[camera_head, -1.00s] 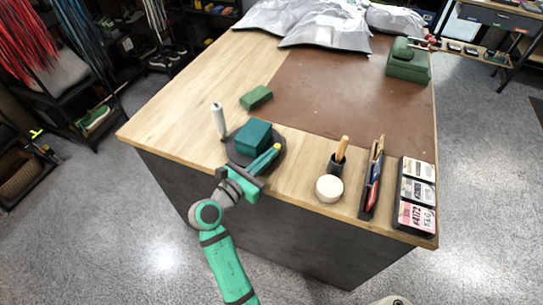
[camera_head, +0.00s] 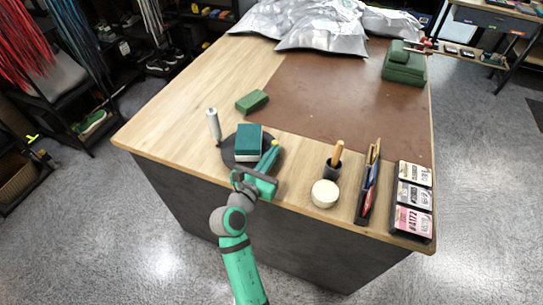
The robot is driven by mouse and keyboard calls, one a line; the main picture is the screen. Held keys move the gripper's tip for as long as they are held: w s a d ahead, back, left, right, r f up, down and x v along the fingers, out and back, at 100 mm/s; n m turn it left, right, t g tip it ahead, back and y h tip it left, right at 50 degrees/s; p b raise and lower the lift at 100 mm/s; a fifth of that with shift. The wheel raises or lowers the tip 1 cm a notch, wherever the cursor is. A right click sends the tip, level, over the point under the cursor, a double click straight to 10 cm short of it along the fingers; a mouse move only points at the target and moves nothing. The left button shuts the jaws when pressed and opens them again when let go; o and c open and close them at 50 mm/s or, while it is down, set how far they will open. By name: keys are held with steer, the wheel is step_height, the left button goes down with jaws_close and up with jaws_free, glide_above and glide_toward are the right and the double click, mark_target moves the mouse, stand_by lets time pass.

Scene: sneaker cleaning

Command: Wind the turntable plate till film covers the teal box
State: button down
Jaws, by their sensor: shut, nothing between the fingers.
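A teal box (camera_head: 250,134) sits on the dark round turntable plate (camera_head: 230,152) near the front left edge of the table. Its front side shows a pale lower part; I cannot tell whether this is film. An upright pale roll (camera_head: 213,126) stands just left of the plate. No film stretched between roll and box can be made out. My gripper (camera_head: 271,153) is shut at the plate's right front side, beside the box. A small yellow tip shows at the fingertips; whether they touch it or the plate is unclear. The gripper hides part of the plate.
A green block (camera_head: 252,101) lies behind the plate. To the right stand a round cream pot (camera_head: 325,193), a dark cup with a wooden handle (camera_head: 334,162), an upright holder (camera_head: 369,185) and a card rack (camera_head: 413,200). The brown mat (camera_head: 340,95) is mostly clear.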

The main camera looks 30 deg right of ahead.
steer(key=shift+x, duration=0.95)
steer(key=shift+w+d, duration=0.1)
steer(key=shift+d, duration=0.05)
stand_by(0.4)
